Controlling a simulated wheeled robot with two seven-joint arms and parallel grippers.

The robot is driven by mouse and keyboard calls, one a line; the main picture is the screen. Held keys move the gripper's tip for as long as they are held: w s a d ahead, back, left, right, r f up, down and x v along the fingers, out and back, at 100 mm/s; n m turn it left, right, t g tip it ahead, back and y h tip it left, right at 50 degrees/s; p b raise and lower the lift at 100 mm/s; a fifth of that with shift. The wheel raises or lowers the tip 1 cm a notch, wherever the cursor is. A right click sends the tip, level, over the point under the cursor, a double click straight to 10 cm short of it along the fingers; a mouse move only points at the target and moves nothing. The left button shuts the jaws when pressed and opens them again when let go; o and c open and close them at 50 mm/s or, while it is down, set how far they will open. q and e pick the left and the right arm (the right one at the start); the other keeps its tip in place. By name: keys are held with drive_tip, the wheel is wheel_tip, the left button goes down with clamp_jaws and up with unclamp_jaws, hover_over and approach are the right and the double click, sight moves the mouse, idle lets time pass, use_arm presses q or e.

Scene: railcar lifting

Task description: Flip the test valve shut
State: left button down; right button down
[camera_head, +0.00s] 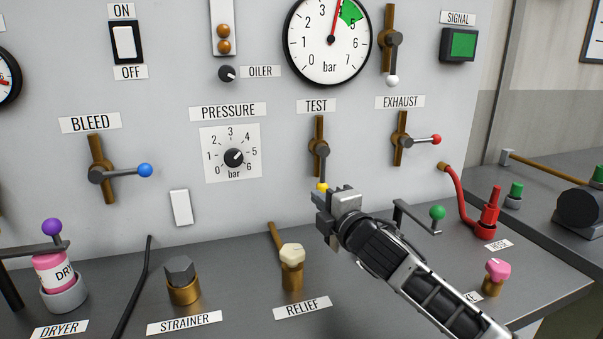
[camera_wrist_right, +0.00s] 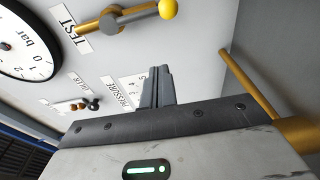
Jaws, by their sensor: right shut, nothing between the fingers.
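The test valve (camera_head: 319,149) is on the upright panel under the TEST label (camera_head: 316,106). Its lever hangs down, in line with its brass pipe, and ends in a yellow ball (camera_head: 321,187). My right gripper (camera_head: 323,205) is just below the ball, shut and empty. In the right wrist view the shut fingers (camera_wrist_right: 156,86) point at the panel, and the yellow ball (camera_wrist_right: 168,9) is at the top edge, apart from them. Whether the gripper touches the ball is unclear in the head view. My left gripper is out of view.
The pressure dial (camera_head: 234,157) is left of the test valve; the exhaust valve (camera_head: 402,140) with its red ball is to the right. The relief valve (camera_head: 291,268) and a green-ball lever (camera_head: 437,213) stand on the bench near my right arm.

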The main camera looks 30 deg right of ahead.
sight(323, 170)
use_arm(q)
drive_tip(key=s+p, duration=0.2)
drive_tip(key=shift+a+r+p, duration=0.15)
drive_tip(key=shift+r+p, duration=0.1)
drive_tip(key=shift+p, duration=0.05)
use_arm(e)
drive_tip(key=w+d, duration=0.4)
drive_tip(key=w, duration=0.3)
drive_tip(key=shift+w+d, duration=0.2)
drive_tip(key=shift+d, duration=0.1)
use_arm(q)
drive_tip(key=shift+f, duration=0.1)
use_arm(e)
drive_tip(key=shift+r, duration=0.1)
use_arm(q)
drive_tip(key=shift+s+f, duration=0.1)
use_arm(e)
drive_tip(key=shift+w+a, duration=0.1)
drive_tip(key=shift+w, duration=0.05)
